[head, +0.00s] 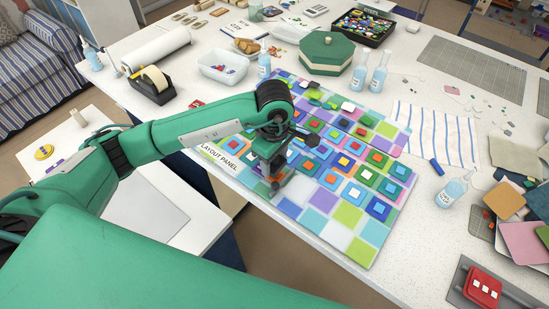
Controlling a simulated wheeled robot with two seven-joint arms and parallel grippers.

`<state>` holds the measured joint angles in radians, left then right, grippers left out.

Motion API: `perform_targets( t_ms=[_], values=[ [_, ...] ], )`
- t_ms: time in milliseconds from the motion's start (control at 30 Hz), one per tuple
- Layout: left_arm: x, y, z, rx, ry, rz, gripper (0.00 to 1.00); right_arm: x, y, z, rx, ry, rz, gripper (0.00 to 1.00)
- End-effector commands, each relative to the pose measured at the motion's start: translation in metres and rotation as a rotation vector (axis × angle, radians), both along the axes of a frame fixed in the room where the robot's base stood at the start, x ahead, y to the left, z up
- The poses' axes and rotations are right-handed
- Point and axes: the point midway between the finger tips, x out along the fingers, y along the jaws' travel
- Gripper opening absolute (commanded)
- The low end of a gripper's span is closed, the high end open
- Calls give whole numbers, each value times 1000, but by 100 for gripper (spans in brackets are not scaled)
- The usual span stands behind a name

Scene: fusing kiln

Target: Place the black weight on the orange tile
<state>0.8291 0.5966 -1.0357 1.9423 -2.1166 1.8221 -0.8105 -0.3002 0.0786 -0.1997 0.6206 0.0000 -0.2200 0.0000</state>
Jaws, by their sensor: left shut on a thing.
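My left gripper (272,177) is over the front left part of the layout panel (343,240), pointing down. It is shut on a small dark thing that I take to be the black weight, which blends with the dark fingers. An orange-red patch (275,184), which looks like an orange tile, shows right at the fingertips and is partly covered by them. I cannot tell whether the weight touches it. My right gripper is not in view.
Stacks of coloured tiles cover much of the panel. A green lidded box (326,54), clear bottles (379,73) and a white tub (223,67) stand behind it. Another bottle (452,190) and a striped cloth (430,128) are on the right. The panel's front row is clear.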

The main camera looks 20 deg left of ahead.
Motion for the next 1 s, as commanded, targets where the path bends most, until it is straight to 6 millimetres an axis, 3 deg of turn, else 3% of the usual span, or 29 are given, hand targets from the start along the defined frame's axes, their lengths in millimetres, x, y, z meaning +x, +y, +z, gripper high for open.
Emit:
perform_targets(
  t_ms=[433,467,533,567,1000],
  values=[
    [0,0,-7,0,-1,0,22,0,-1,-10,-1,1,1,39],
    [0,0,-7,1,0,0,60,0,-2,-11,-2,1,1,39],
    [0,0,-7,0,0,0,74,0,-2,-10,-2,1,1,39],
    [0,0,-7,0,0,0,76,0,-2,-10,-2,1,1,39],
    [0,0,1,0,0,0,76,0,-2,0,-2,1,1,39]
  ],
)
